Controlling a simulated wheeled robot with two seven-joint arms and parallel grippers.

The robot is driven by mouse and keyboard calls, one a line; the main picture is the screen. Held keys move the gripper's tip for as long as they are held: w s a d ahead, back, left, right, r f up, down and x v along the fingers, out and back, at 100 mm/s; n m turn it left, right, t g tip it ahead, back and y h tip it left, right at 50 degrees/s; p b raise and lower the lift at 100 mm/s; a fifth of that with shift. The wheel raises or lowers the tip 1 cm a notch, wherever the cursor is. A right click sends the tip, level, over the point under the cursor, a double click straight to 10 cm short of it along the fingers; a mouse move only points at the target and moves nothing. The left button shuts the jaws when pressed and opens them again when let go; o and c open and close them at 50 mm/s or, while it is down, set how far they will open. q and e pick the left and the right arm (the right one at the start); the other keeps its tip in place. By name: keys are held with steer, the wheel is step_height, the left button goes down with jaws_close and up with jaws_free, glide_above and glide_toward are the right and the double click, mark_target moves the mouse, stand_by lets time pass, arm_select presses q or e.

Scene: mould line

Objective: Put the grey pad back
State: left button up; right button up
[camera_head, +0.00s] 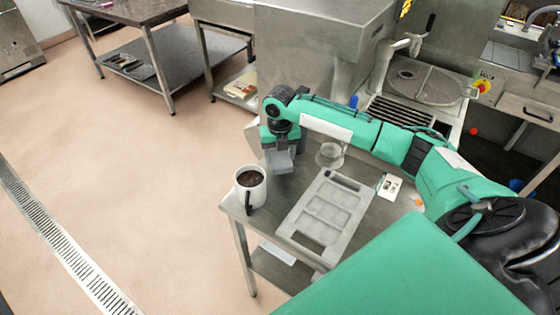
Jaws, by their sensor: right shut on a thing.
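My right gripper (280,147) reaches in from the right over the far left part of the small metal table. It points down and is shut on a flat grey piece (281,162), which looks like the grey pad. The fingertips are small and partly hidden by the piece. A light grey mould tray (294,224) with several shallow recesses lies on the table, to the right of and nearer than the gripper. The held piece is apart from the tray. My left gripper is not in view.
A white mug (243,194) with dark contents stands at the table's left corner, close to the gripper. A clear glass (329,155) stands behind the tray, below my forearm. A white card (390,187) lies right of the tray. Steel equipment (310,50) stands behind.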

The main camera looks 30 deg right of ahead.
mark_target(280, 157)
step_height(280, 157, down, 4)
steer(key=shift+r+p, duration=0.25)
steer(key=shift+p, duration=0.15)
steer(key=shift+f, duration=0.1)
steer(key=shift+f, duration=0.1)
steer(key=o, duration=1)
steer(key=shift+o, duration=0.2)
step_height(280, 157, up, 12)
steer(key=shift+r+b, duration=0.15)
steer(key=shift+b, duration=1.1)
